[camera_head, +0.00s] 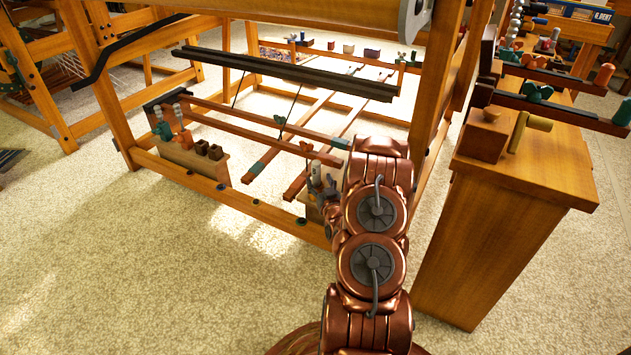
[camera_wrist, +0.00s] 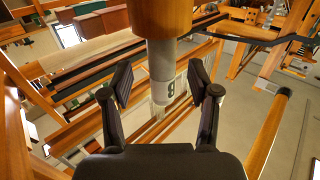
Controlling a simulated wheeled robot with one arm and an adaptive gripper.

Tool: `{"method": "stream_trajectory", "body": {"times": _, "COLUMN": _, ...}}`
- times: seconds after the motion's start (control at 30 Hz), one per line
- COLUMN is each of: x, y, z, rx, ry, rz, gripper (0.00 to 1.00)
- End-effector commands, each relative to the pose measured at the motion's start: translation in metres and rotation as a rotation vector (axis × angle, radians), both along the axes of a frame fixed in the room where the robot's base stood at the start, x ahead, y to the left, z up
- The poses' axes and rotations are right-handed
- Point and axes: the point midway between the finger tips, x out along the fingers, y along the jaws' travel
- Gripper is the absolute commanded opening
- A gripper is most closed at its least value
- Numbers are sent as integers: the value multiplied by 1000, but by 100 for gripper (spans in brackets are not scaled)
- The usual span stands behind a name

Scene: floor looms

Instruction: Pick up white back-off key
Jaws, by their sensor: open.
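In the wrist view, a pale grey-white cylinder (camera_wrist: 162,72) with a dark mark like "B" or "8" hangs below a thick orange wooden piece (camera_wrist: 160,18). It appears to be the white back-off key. My gripper (camera_wrist: 159,83) is open, with one dark finger on each side of the cylinder and visible gaps between. In the head view, my copper arm reaches to the loom's lower front rail and hides most of the gripper. A small pale upright cylinder (camera_head: 316,171) shows just left of the arm, among small parts on a wooden block.
The large wooden loom (camera_head: 225,200) stands around the reach area, with its roller above and treadle bars (camera_head: 265,120) behind. A wooden cabinet (camera_head: 510,220) with a yellow handle (camera_head: 530,127) stands close right of my arm. Carpet (camera_head: 150,270) at front left is clear.

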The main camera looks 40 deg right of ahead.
Motion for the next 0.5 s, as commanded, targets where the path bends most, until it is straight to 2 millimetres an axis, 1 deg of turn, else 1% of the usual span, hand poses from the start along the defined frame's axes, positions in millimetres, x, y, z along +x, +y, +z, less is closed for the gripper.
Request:
{"method": "stream_trajectory", "body": {"times": 0.03, "x": 7, "y": -1, "z": -4, "rx": -3, "ry": -3, "rz": 1, "gripper": 60}}
{"method": "stream_trajectory", "body": {"times": 0.23, "x": 27, "y": -11, "z": -1, "rx": -5, "ry": -4, "rz": 1, "gripper": 60}}
{"method": "stream_trajectory", "body": {"times": 0.33, "x": 31, "y": -14, "z": 0, "rx": -5, "ry": -5, "rz": 0, "gripper": 60}}
{"method": "stream_trajectory", "body": {"times": 0.5, "x": 31, "y": -15, "z": 1, "rx": -3, "ry": -4, "rz": 0, "gripper": 60}}
